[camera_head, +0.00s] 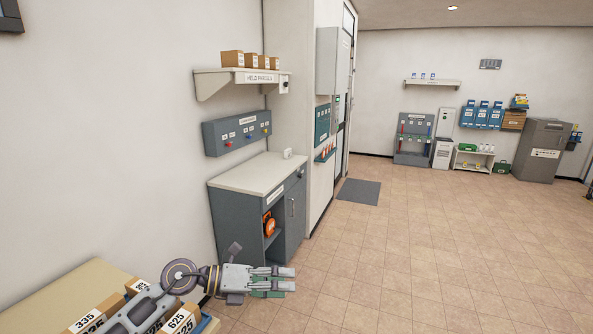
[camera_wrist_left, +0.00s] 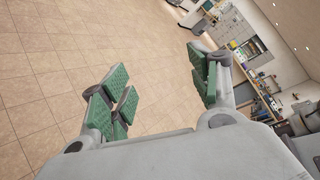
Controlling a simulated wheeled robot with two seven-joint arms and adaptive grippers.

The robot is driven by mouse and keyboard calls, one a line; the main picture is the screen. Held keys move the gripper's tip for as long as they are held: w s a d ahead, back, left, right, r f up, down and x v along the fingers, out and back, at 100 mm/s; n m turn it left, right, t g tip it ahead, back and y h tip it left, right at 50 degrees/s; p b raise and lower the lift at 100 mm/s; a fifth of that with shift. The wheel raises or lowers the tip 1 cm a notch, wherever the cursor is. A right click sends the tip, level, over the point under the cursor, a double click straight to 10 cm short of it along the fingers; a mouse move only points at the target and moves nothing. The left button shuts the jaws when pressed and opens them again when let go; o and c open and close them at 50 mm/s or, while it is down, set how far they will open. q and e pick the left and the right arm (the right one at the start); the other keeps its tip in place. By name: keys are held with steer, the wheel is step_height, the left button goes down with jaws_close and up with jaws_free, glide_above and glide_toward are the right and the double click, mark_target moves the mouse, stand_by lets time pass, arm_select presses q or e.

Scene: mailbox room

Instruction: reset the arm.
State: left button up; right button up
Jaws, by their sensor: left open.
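My left arm comes in from the lower left in the head view, above a table with numbered boxes. My left gripper (camera_head: 283,283) points to the right over the tiled floor. In the left wrist view the green-padded fingers of the left gripper (camera_wrist_left: 163,95) stand wide apart with nothing between them, only floor behind. My right gripper is in neither view.
Numbered boxes (camera_head: 95,317) stand on the tan table (camera_head: 88,277) at the lower left, under my arm. A grey cabinet (camera_head: 237,220) stands by the wall just beyond the gripper. The floor (camera_head: 430,250) to the right is clear.

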arm_select(q)
step_height(320, 180, up, 10)
steer(key=w+a+f+n+t+h, duration=0.1)
steer(key=w+a+n+t+h, duration=0.15)
steer(key=n+t, duration=0.95)
steer(key=w+a+f+n+t+y, duration=0.2)
steer(key=a+n+t+y, duration=0.35)
steer(key=n+y, duration=0.45)
steer(key=s+a+f+n+g+y, duration=0.2)
steer(key=a+f+n+g+y, duration=0.3)
steer(key=a+f+n+y, duration=0.45)
steer(key=s+f+n+g+h, duration=0.3)
steer(key=s+f+n+g, duration=0.65)
steer(key=s+f, duration=1.25)
steer(key=s+a+f+m+g, duration=0.1)
steer(key=s+f+m+g, duration=0.1)
steer(key=f, duration=1.4)
steer(key=s+f+m+g, duration=0.1)
steer(key=s+f+g, duration=0.1)
steer(key=f, duration=1.5)
steer(key=s+a+f, duration=0.2)
steer(key=s+f, duration=0.7)
steer(key=s, duration=0.2)
steer(key=s+a+f+g, duration=0.1)
steer(key=s+a+f, duration=0.1)
steer(key=s+f, duration=0.7)
steer(key=shift+s+f+y, duration=0.3)
steer(key=shift+s, duration=0.75)
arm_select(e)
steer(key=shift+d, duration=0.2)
